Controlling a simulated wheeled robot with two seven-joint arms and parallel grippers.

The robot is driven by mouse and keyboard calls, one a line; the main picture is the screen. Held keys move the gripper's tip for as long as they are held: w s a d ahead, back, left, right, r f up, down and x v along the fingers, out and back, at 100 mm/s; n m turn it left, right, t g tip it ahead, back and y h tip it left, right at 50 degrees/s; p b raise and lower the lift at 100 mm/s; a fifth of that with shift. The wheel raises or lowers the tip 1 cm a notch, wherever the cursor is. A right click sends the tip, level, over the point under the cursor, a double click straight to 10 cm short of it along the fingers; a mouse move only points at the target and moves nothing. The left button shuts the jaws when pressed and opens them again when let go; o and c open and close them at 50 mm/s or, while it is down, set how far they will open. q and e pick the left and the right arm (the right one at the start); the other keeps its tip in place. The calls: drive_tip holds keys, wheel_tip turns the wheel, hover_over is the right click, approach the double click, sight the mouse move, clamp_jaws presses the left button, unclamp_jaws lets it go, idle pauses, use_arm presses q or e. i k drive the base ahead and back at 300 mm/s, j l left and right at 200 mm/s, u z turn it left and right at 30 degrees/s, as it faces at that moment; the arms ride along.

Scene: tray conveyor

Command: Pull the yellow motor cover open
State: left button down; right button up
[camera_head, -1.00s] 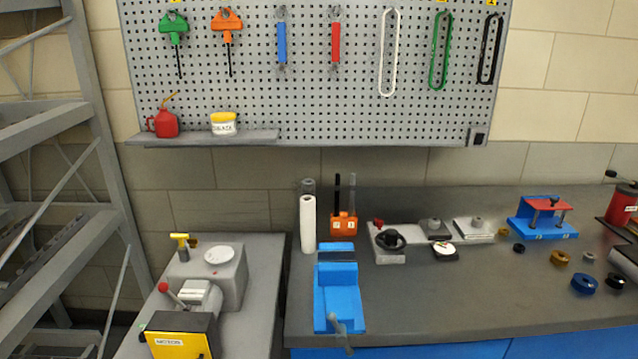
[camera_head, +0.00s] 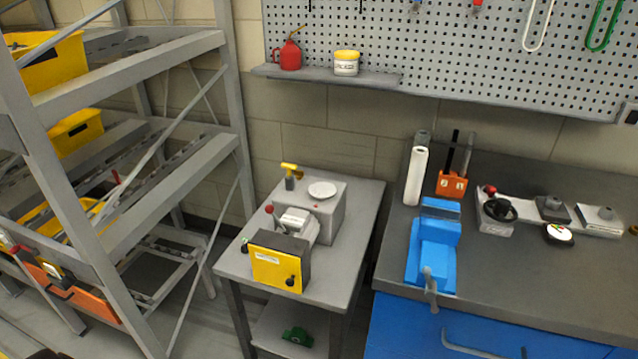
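The yellow motor cover (camera_head: 276,267) is a flat yellow panel with a white label and a dark knob at its lower right. It sits on the front of a dark box at the near edge of a grey side table (camera_head: 348,247). The cover looks shut against the box. Behind it stands a grey machine housing (camera_head: 327,216) with a white disc on top, a red-knobbed lever (camera_head: 269,210) and a yellow-handled part (camera_head: 291,170). Neither of my grippers shows in the view.
A grey rack (camera_head: 150,75) with yellow bins (camera_head: 75,133) stands left of the table. A workbench (camera_head: 540,280) with a blue vise (camera_head: 433,250) stands to the right. A green object (camera_head: 297,336) lies on the table's lower shelf. Floor shows between rack and table.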

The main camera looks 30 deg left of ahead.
sight(274, 268)
drive_tip(key=u, duration=1.25)
